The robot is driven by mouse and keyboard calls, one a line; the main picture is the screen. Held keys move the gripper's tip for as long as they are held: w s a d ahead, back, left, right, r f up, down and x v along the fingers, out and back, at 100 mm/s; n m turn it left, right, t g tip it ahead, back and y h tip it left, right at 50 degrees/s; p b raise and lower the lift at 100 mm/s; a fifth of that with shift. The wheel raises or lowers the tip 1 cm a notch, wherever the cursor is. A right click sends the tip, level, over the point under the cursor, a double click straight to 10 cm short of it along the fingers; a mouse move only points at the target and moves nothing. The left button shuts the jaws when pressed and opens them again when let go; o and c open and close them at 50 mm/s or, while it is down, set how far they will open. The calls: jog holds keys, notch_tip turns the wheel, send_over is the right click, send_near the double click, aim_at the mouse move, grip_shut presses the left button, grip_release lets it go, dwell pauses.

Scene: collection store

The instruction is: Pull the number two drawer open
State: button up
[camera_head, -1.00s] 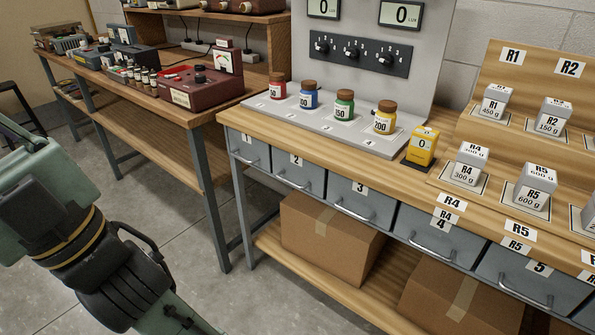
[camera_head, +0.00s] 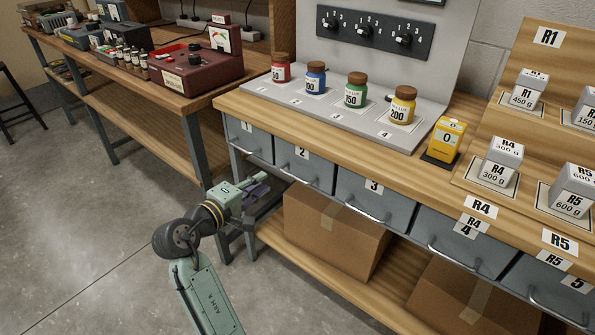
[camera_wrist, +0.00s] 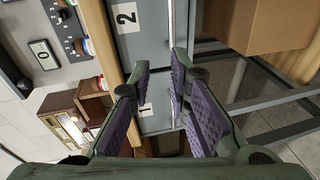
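The number two drawer (camera_head: 318,169) is a grey front with a white "2" label, flush with its neighbours and shut. Its metal bar handle (camera_head: 297,178) runs along the lower front. In the wrist view the number two drawer (camera_wrist: 147,45) appears turned on its side, with its handle (camera_wrist: 171,22) at its right edge. My gripper (camera_head: 264,188) is just left of that handle in the head view. In the wrist view my gripper (camera_wrist: 160,68) is open and empty, purple pads apart. The handle's line runs between the fingertips, nearer the right finger; contact cannot be told.
The number one drawer (camera_head: 245,138) and number three drawer (camera_head: 365,203) flank it, both shut. A cardboard box (camera_head: 325,232) stands on the shelf below. Coloured jars stand on the bench top above. Open floor (camera_head: 90,240) lies to the left.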

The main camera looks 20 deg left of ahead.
aim_at(295, 177)
jog(key=shift+g+h, duration=0.4)
jog(key=shift+h, duration=0.5)
jog(key=x, duration=0.4)
jog(key=d+f+p+x, duration=0.1)
jog(key=x, duration=0.3)
jog(key=s+d+x, duration=0.1)
jog(key=x, duration=0.3)
jog(key=shift+s+f+p, duration=0.1)
jog(key=shift+f+p, duration=0.2)
jog(key=shift+p, duration=0.1)
jog(key=shift+c, duration=0.6)
grip_shut()
